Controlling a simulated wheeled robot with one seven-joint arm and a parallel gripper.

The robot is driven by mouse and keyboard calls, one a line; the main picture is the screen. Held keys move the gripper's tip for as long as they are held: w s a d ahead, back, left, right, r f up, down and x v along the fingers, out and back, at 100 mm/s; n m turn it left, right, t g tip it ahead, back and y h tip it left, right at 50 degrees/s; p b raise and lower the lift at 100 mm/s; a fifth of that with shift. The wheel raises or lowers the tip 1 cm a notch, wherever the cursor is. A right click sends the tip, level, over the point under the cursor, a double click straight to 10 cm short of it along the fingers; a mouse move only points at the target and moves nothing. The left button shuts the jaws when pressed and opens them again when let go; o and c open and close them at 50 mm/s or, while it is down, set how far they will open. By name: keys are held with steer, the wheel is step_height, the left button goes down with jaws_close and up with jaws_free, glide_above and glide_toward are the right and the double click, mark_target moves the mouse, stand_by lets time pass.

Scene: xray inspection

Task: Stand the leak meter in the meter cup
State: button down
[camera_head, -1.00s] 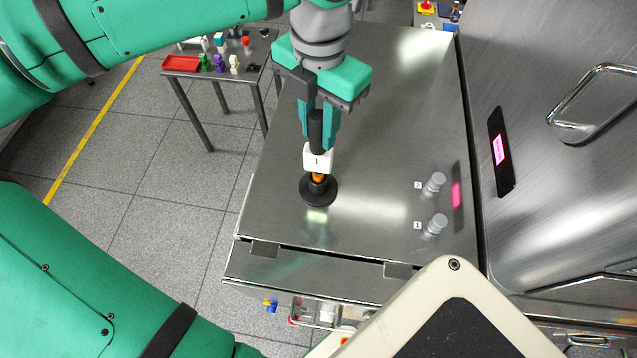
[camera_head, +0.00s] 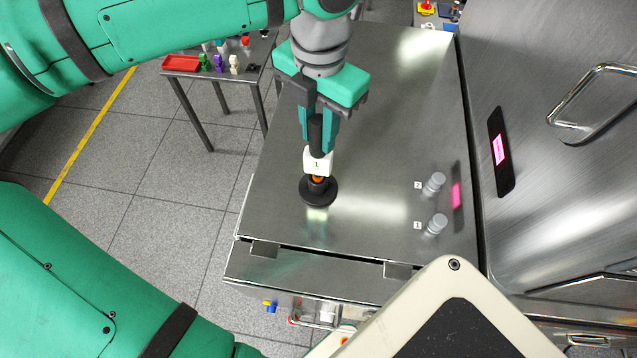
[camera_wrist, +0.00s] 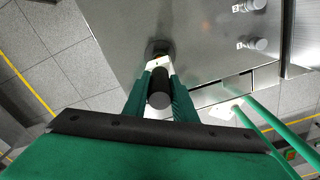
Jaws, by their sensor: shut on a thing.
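The leak meter has a black handle (camera_head: 316,134) and a white body (camera_head: 317,163) marked 1, with an orange part under the body. My gripper (camera_head: 317,145) is shut on the black handle and holds the meter roughly upright. The round black meter cup (camera_head: 318,192) stands on the steel top, directly under the meter. The meter's lower end is at the cup's mouth; I cannot tell how deep it sits. In the wrist view the handle (camera_wrist: 159,92) lies between the fingers, and the cup (camera_wrist: 158,47) is partly hidden behind the meter.
The steel top (camera_head: 385,130) is clear around the cup. Two grey knobs (camera_head: 435,183) stand at its right side, near the steel cabinet door. A side table with a red tray (camera_head: 182,63) and small coloured items stands at the upper left.

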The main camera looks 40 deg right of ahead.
steer(key=c, duration=1.4)
jaws_free()
step_height(320, 180, up, 11)
steer(key=shift+f, duration=0.15)
steer(key=shift+w, duration=0.1)
